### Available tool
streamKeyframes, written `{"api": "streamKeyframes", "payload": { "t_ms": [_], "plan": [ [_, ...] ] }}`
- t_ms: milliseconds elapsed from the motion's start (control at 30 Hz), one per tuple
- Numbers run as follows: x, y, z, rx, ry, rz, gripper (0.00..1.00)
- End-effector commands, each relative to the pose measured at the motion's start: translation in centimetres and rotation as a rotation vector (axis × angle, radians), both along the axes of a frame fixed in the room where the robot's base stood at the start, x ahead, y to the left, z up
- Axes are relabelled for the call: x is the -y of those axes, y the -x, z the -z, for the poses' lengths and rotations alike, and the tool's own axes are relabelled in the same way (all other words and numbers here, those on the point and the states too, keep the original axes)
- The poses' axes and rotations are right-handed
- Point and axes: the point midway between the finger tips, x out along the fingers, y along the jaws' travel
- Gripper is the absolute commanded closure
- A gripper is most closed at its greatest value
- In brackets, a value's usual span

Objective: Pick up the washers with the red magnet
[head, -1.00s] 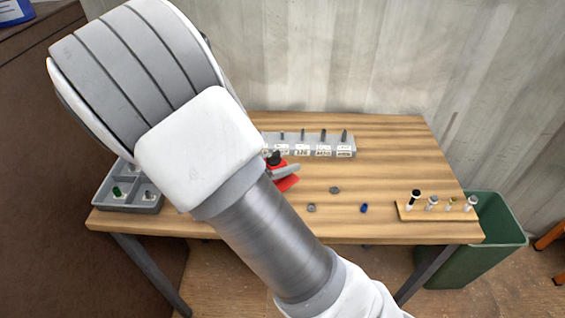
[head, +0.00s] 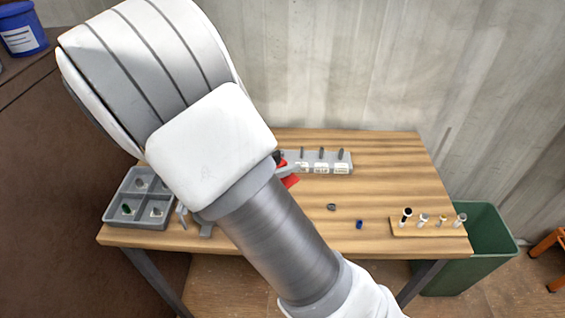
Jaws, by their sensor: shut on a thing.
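My gripper (head: 294,169) shows only partly past the right edge of my arm, over the back middle of the table. A grey finger lies against the red magnet (head: 290,181), and the gripper appears shut on it. The rest of the magnet and gripper is hidden, so I cannot see whether anything clings below. A small dark grey washer (head: 332,207) lies on the wooden table, right of my arm and nearer the front than the magnet. No other loose washer shows; my arm covers the table to its left.
A grey compartment tray (head: 108,217) with small parts stands at the left, a grey piece (head: 207,230) beside it. A grey labelled rack (head: 347,158) is at the back. A small blue part (head: 359,224) and a wooden strip (head: 400,228) with several pegs are right. A green bin (head: 490,255) stands beyond.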

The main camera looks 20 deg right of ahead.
Motion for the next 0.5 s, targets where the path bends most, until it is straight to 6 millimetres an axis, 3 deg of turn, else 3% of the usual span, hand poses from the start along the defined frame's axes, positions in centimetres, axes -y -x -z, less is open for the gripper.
{"api": "streamKeyframes", "payload": {
  "t_ms": [367, 500],
  "plan": [
    [0.06, -0.01, 0.0, 0.001, 0.0, 0.0, 1.0],
    [0.9, 0.51, 0.09, 0.0, 0.001, 0.003, 1.0]
  ]
}}
